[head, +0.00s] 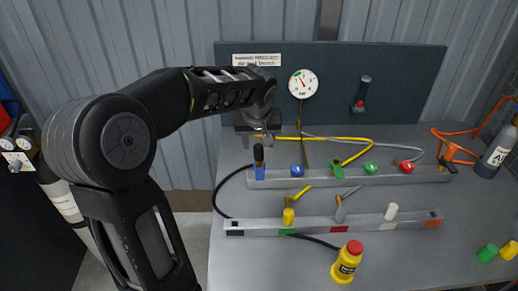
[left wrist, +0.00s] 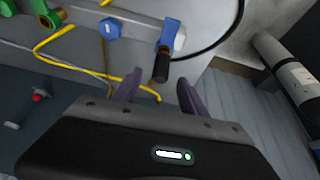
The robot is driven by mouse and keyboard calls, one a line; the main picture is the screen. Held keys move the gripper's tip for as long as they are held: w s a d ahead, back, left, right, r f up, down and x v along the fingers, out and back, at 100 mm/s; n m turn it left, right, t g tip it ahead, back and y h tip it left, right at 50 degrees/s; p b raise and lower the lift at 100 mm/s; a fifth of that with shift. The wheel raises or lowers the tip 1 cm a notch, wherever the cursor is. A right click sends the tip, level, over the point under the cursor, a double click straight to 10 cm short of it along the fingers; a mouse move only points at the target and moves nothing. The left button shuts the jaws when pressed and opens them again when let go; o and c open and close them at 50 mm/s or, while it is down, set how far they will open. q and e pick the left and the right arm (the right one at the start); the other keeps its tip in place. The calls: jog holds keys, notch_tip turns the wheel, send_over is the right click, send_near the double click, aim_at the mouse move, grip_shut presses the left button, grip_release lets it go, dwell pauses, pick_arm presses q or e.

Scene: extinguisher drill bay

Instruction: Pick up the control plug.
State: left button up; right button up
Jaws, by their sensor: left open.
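A black upright plug-like piece (head: 258,154), perhaps the control plug, stands at the left end of the rear rail beside a blue part (head: 260,172). In the left wrist view the black piece (left wrist: 160,67) shows with the blue lever-like part (left wrist: 170,34) next to it. My left gripper (head: 261,139) is open and empty, just behind and above the black piece. In the left wrist view its two purple fingers (left wrist: 158,82) stand apart, with the black piece just beyond the gap between their tips. No label tells which piece is the control plug. My right gripper is out of view.
The grey bench carries a rear rail (head: 325,178) and a front rail (head: 330,230) with coloured knobs and fittings. Yellow, grey and black hoses run around them. A gauge (head: 303,83) is on the back panel.

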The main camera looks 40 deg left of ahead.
aim_at(259, 154)
pick_arm(q)
jog(key=shift+x, duration=1.35)
jog(key=p+x, duration=0.1)
jog(key=x, duration=0.3)
jog(key=shift+f+p, duration=0.2)
jog(key=shift+p, duration=0.1)
jog(key=shift+w+a+f, duration=0.1)
jog(key=shift+w+f, duration=0.05)
jog(key=shift+f, duration=0.3)
jog(key=shift+c, duration=0.3)
grip_shut()
